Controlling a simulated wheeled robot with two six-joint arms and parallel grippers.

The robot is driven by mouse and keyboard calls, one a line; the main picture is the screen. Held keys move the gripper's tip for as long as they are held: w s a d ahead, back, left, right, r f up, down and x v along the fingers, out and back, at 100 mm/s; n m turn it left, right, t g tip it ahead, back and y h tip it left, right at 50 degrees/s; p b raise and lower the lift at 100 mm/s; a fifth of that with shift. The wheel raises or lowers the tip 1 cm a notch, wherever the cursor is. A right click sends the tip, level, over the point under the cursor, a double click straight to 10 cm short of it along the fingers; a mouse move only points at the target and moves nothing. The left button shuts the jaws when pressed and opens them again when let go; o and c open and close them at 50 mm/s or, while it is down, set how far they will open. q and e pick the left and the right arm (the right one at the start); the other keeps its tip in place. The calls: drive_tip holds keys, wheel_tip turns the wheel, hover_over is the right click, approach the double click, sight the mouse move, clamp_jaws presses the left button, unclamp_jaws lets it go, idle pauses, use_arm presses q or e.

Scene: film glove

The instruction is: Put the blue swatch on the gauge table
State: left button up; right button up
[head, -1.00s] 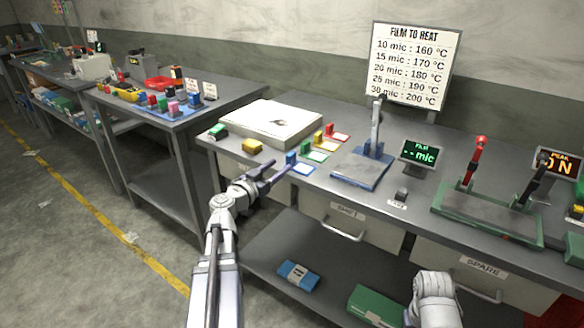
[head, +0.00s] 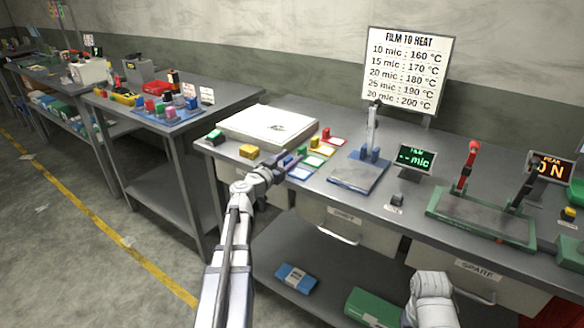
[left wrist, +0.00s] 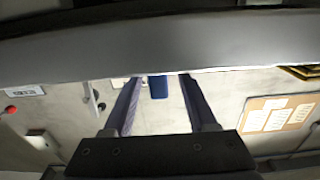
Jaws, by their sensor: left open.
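The blue swatch (head: 288,161) stands at the bench's front edge, behind a blue-edged card, partly hidden by my left gripper. My left gripper (head: 286,160) is open, with its fingers reaching toward the swatch. In the left wrist view, the blue swatch (left wrist: 158,87) shows between the two finger tips, with space on both sides. The gauge table (head: 357,172) is a blue plate with an upright lever, to the right of the swatches. My right arm shows at the bottom right, but its gripper is out of view.
Green (head: 301,151), yellow (head: 314,143) and red (head: 326,133) swatches stand close behind the blue one. A yellow block (head: 248,151) lies to the left, before a white slab (head: 268,124). A film display (head: 416,158) stands right of the gauge table.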

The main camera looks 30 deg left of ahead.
use_arm(q)
drive_tip(key=shift+s, duration=0.1)
drive_tip(key=shift+c, duration=0.2)
clamp_jaws()
